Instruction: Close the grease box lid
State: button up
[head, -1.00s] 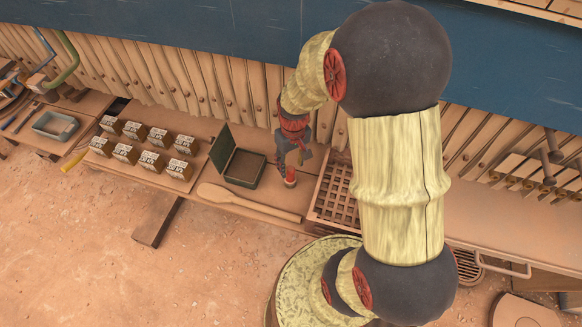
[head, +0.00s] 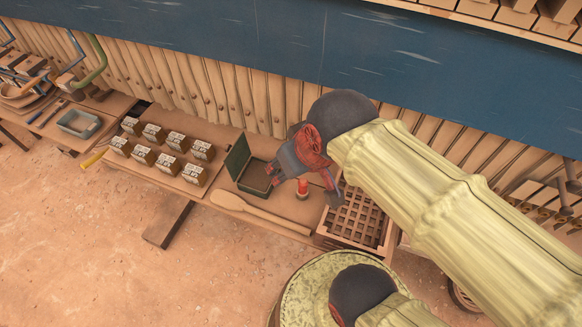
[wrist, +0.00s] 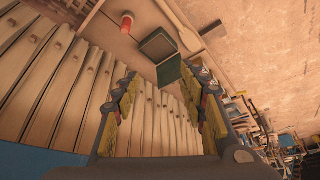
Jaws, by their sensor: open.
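The dark green grease box (head: 258,178) stands on the wooden bench, with its lid (head: 238,157) raised upright along its left side. In the wrist view the box (wrist: 158,45) and its lid (wrist: 169,70) show at the upper middle, beyond the fingers. My gripper (head: 308,188) is above the bench, just right of the box and apart from the lid. In the wrist view my gripper (wrist: 160,85) has its two yellow-padded fingers spread wide, with nothing between them. The right part of the box is close to the gripper in the head view.
A red and white cylinder (head: 302,188) stands right of the box, close to my gripper. A wooden paddle (head: 255,211) lies in front. A slatted crate (head: 350,226) is to the right, several small labelled boxes (head: 165,150) to the left. A plank wall stands behind.

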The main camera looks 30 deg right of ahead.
aim_at(238, 155)
jog(key=z, duration=0.3)
jog(key=i+j+z, duration=0.1)
jog(key=z, duration=0.3)
jog(key=j+z, duration=0.4)
jog(key=i+j+z, duration=0.1)
jog(key=z, duration=0.3)
jog(key=j+z, duration=0.5)
jog(key=j, duration=0.35)
jog(key=k+j, duration=0.15)
jog(key=j, duration=0.35)
jog(key=k+j+z, duration=0.15)
jog(key=j, duration=0.3)
jog(key=j+z, duration=0.1)
jog(key=j, duration=0.4)
jog(key=u, duration=0.4)
jog(key=k+l+u, duration=0.1)
jog(key=u, duration=0.7)
jog(key=k+u, duration=0.15)
jog(key=u, duration=0.2)
